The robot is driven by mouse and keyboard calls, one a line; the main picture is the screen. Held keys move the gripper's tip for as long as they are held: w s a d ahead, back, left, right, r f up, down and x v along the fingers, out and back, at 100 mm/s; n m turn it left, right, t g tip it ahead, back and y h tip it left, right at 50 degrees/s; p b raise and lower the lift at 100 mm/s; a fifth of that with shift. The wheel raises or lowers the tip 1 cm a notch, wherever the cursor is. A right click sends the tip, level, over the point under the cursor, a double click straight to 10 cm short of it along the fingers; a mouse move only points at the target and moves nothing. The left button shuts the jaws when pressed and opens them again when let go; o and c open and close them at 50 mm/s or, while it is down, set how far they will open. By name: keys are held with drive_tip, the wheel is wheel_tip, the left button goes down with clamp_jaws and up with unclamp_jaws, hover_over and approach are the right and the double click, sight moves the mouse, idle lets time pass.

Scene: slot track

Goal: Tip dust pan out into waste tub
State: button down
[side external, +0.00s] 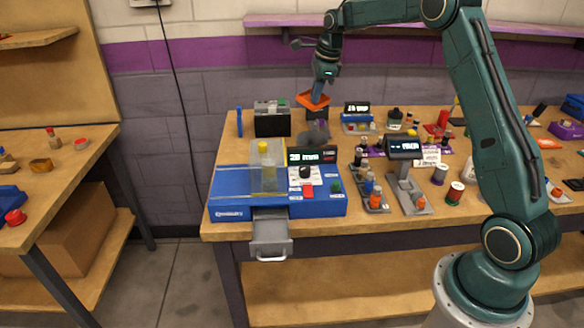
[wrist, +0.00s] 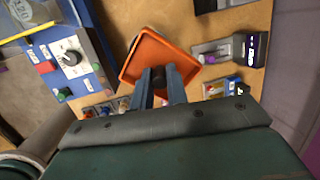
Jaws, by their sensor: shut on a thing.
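The orange dust pan (side external: 313,100) is held in my gripper (side external: 318,92), above the back of the bench. It looks tilted in the side view. In the wrist view the dust pan (wrist: 146,50) lies beyond the blue-grey fingers of my gripper (wrist: 160,76), which are shut on it. Its visible inside is plain orange; I cannot tell whether it holds any dust. A dark tub-like box (side external: 316,114) stands just under the pan in the side view, partly hidden by it; I cannot tell for sure whether it is the waste tub.
A blue machine (side external: 232,191) with a grey drawer (side external: 270,234) pulled out fills the bench's front left. A black-and-grey box (side external: 272,120) stands left of the pan. A small display unit (side external: 357,117) stands right of it. Several small parts and holders crowd the bench's right.

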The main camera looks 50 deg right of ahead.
drive_tip(key=shift+w+r+g, duration=0.2)
drive_tip(key=shift+r+g, duration=0.2)
drive_tip(key=shift+g, duration=0.3)
drive_tip(key=shift+w+r+g, duration=0.15)
drive_tip(key=shift+r+g, duration=0.25)
drive_tip(key=shift+g, duration=0.3)
drive_tip(key=shift+r, duration=0.15)
